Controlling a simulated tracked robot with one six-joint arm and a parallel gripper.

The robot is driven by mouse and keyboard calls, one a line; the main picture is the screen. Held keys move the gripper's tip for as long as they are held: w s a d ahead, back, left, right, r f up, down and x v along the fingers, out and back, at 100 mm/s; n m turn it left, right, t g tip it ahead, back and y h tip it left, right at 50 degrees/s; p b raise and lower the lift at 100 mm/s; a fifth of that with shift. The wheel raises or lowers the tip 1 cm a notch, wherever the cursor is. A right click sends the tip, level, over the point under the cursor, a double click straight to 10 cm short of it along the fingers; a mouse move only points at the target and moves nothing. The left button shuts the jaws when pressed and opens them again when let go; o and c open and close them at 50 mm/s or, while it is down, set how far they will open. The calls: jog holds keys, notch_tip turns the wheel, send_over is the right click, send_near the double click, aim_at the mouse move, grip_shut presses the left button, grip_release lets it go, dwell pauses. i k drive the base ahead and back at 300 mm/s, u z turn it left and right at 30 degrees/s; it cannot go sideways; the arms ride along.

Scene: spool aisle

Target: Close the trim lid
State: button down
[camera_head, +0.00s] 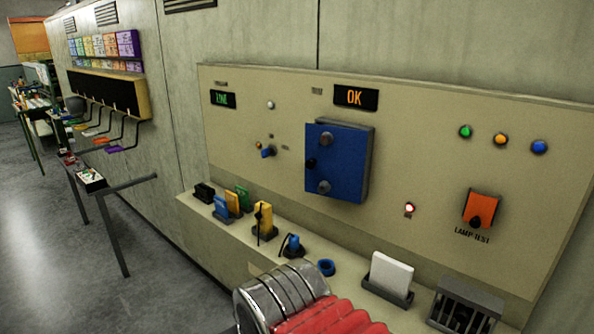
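No label reading "trim" is legible. A blue lidded box (343,158) is fixed to the beige panel, below the orange OK display. Its blue front has two round grey fittings and a small black knob near its left edge. Grey sides show along its top and right. I cannot tell whether this front is fully shut or slightly ajar. An orange flap (481,207) with a dark round part at its lower end is on the panel at right, above the words LAMP TEST. My gripper does not show.
A small lamp (409,208) glows red. Hooks and a metal rail stand out at left; the floor beyond is clear.

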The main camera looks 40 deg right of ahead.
aim_at(340, 163)
jog(key=k, duration=1.35)
jog(key=u, duration=0.45)
jog(key=i, duration=1.6)
jog(key=u, duration=0.3)
